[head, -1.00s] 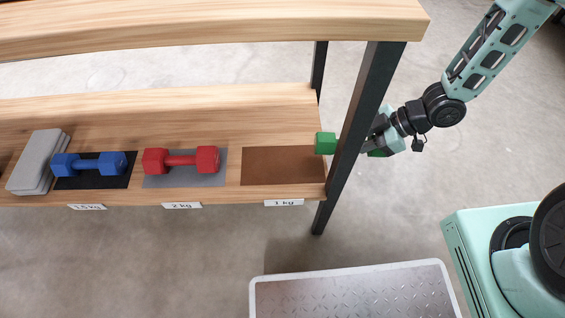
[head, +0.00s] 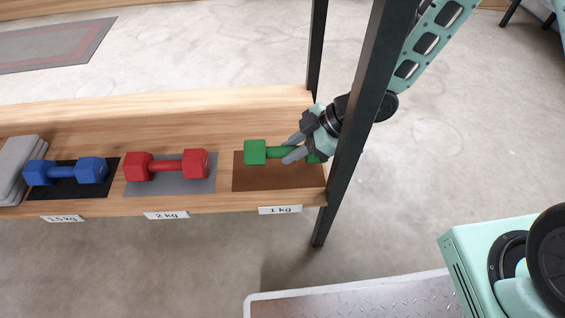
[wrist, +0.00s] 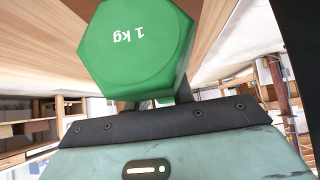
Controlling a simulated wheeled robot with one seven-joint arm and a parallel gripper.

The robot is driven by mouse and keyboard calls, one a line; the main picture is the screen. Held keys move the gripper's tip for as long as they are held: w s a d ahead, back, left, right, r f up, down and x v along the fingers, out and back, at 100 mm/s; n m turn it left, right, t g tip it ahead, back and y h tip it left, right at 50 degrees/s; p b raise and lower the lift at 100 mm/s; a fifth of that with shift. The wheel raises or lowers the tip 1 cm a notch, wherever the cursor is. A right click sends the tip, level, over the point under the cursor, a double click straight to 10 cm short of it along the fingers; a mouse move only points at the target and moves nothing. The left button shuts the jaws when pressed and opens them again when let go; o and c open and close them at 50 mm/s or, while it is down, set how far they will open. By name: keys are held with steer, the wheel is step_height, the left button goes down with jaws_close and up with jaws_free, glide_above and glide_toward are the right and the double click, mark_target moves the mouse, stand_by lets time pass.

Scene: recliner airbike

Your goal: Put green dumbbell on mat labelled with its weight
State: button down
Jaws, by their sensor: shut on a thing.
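The green dumbbell (head: 256,152) is in my gripper (head: 292,151), which is shut on its handle. In the head view it is over the brown mat (head: 270,182), whose shelf-edge label (head: 280,210) reads 1 kg. I cannot tell whether the dumbbell touches the mat. Its right head is mostly hidden behind my gripper's fingers. In the wrist view the dumbbell's near head (wrist: 140,45) fills the top middle and reads 1 kg.
A red dumbbell (head: 182,166) lies on a grey mat labelled 2 kg, to the left. A blue dumbbell (head: 66,171) lies on a black mat labelled 1.5 kg. A dark shelf post (head: 355,130) stands just right of the brown mat, in front of my arm.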

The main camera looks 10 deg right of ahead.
mark_target(283, 168)
steer(key=shift+a+b, duration=0.4)
steer(key=shift+a, duration=0.75)
step_height(283, 168, down, 3)
steer(key=b, duration=0.3)
steer(key=shift+f, duration=0.2)
steer(key=c, duration=1.2)
jaws_free()
steer(key=p+v, duration=0.8)
steer(key=v, duration=0.4)
steer(key=shift+w, duration=0.1)
